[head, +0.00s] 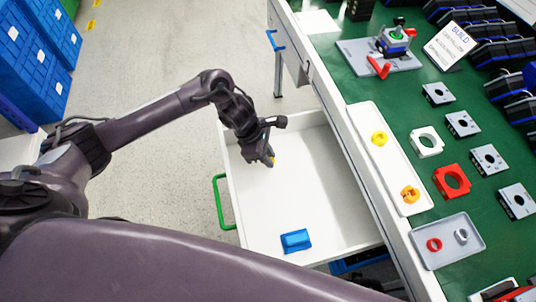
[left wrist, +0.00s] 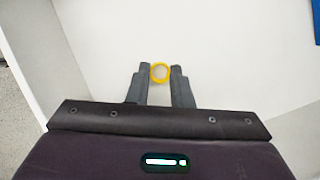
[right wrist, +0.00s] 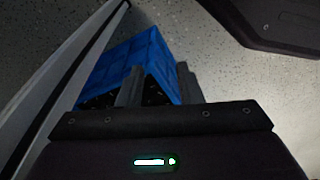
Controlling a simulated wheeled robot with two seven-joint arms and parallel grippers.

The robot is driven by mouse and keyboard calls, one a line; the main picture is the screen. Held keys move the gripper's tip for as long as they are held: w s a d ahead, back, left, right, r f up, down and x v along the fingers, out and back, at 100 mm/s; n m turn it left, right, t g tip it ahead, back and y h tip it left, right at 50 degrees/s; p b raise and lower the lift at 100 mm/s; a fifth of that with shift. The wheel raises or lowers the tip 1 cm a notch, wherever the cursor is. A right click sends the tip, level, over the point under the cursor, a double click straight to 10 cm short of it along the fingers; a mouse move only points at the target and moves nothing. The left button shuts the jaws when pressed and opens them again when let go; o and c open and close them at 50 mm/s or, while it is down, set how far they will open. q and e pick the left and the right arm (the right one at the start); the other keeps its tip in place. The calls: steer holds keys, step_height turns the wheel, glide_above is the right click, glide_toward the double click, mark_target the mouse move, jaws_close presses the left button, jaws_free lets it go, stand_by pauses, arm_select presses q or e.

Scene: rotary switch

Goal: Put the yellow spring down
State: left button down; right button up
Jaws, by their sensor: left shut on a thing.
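The yellow spring (left wrist: 160,65) shows as a ring between the fingertips of my left gripper (left wrist: 160,78) in the left wrist view. My left gripper is shut on it. I cannot tell whether the spring touches the drawer floor. In the right wrist view my right gripper (right wrist: 158,85) is open and empty, its fingers apart with a blue crate (right wrist: 145,60) beyond them.
A blue block (head: 295,240) lies near the drawer's front. The drawer has a green handle (head: 222,202); its middle is clear. On the green bench (head: 335,52), a white tray (head: 392,165) holds yellow parts and a grey tray (head: 447,255) holds rings. Blue crates (head: 40,62) stand left.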

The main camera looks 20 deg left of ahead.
arm_select(q)
steer(key=c, duration=1.3)
jaws_free()
arm_select(e)
steer(key=shift+s+r, duration=0.1)
steer(key=shift+r, duration=0.05)
arm_select(q)
steer(key=v, duration=1.2)
steer(key=shift+p, duration=0.4)
arm_select(e)
steer(key=shift+s+d+f, duration=0.35)
steer(key=shift+s+f, duration=0.25)
steer(key=shift+f, duration=0.25)
arm_select(q)
steer(key=shift+d, duration=0.1)
arm_select(e)
steer(key=shift+w+a, duration=0.1)
